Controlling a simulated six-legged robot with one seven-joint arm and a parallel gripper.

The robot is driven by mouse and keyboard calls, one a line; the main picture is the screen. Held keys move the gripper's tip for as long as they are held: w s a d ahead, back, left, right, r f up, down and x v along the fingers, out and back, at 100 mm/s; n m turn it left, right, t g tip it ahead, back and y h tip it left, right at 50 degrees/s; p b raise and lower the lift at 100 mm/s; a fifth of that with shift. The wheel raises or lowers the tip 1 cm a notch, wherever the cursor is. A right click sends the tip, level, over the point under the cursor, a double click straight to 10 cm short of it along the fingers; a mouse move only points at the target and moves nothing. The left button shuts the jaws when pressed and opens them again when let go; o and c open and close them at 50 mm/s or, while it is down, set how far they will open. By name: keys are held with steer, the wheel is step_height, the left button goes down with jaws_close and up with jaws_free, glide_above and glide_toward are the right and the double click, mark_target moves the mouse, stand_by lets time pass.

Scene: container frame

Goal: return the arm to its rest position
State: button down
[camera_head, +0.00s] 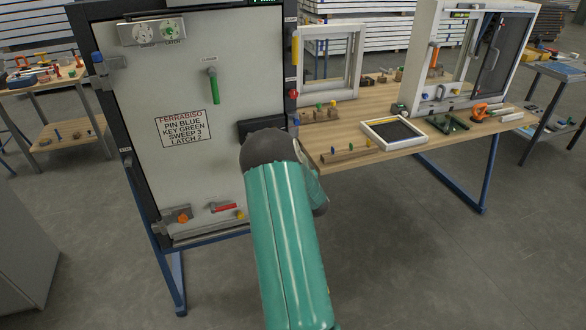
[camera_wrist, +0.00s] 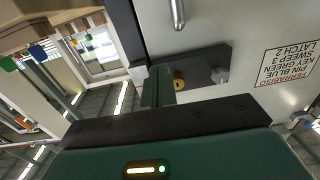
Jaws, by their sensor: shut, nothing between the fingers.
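My teal arm (camera_head: 290,240) rises from the bottom of the head view, its dark rounded joint in front of the panel's lower right edge. My gripper is hidden behind the arm there. In the wrist view my gripper (camera_wrist: 158,86) shows its green fingers together and empty, above its dark crossbar. The fingers point at the panel near a dark plate (camera_wrist: 205,66) with a brass round piece (camera_wrist: 179,84) and a grey knob (camera_wrist: 220,76). I cannot tell whether the fingertips touch the plate.
The grey panel (camera_head: 160,90) in a dark frame bears a sign (camera_head: 187,126), a green-handled lever (camera_head: 214,86) and a latch dial (camera_head: 143,33). A wooden bench (camera_head: 370,128) with a window frame (camera_head: 333,55) and a tray (camera_head: 365,131) stands right. Floor at lower right is clear.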

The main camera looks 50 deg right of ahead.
steer(key=shift+s+a+r, duration=0.2)
steer(key=shift+s+a, duration=0.15)
steer(key=shift+s, duration=0.3)
